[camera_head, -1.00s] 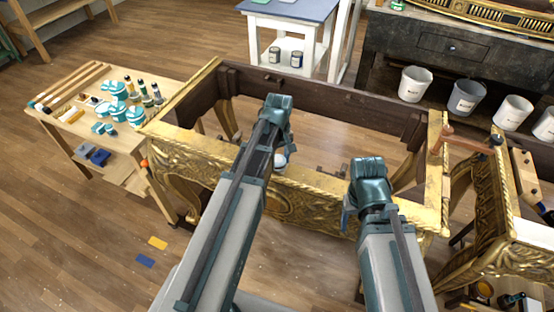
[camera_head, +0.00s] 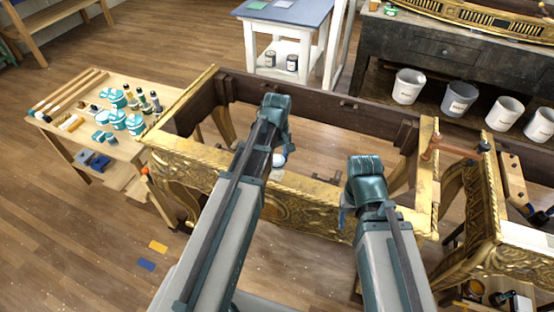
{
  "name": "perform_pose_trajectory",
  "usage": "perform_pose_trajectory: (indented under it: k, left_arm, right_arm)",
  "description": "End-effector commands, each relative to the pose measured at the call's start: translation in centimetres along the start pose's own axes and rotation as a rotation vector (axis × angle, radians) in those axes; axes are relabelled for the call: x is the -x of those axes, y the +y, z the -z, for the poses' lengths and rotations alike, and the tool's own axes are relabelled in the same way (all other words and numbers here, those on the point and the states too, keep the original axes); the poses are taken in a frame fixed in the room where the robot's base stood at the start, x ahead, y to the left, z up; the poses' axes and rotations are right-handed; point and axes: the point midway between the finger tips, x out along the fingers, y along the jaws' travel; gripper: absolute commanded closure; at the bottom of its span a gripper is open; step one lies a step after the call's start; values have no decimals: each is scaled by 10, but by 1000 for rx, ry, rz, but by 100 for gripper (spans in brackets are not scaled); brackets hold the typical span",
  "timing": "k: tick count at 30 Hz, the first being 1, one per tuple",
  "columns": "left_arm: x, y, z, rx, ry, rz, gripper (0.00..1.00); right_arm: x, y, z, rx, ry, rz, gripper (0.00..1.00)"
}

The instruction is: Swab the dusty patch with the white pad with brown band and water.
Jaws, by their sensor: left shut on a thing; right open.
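My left gripper (camera_head: 282,150) reaches over the front rail of the gilt console frame (camera_head: 185,152). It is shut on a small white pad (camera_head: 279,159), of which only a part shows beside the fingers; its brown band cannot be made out. The pad is at or just above the rail; I cannot tell whether it touches. My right gripper (camera_head: 346,208) is open and empty near the rail's front, its fingers mostly hidden by its own wrist. The dusty patch cannot be made out for sure; the arms hide part of the rail. No water container can be identified with certainty.
A wooden side table (camera_head: 60,125) at left holds teal-and-white jars (camera_head: 118,119), bottles and rods. A clamp with a wooden handle (camera_head: 450,147) sits at the frame's right corner. Several white buckets (camera_head: 408,86) stand behind. Yellow (camera_head: 158,246) and blue (camera_head: 147,265) pieces lie on the floor.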

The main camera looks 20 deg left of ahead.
Motion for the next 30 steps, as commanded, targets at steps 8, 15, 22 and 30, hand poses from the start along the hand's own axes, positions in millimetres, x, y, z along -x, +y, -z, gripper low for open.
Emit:
perform_pose_trajectory:
  k: [8, 15, 22, 30]
  left_arm:
    - [13, 0, 0, 0, 0, 0, 80]
    - [15, 0, 0, 0, 0, 0, 80]
    - [34, 0, 0, 0, 0, 0, 80]
    - [44, 0, 0, 0, 0, 0, 80]
  right_arm:
    - [13, 1, -1, 0, 0, 0, 38]
    - [15, 1, -1, 0, 0, 0, 38]
    - [33, 3, -2, 0, 0, 0, 38]
    - [43, 4, -2, 0, 0, 0, 38]
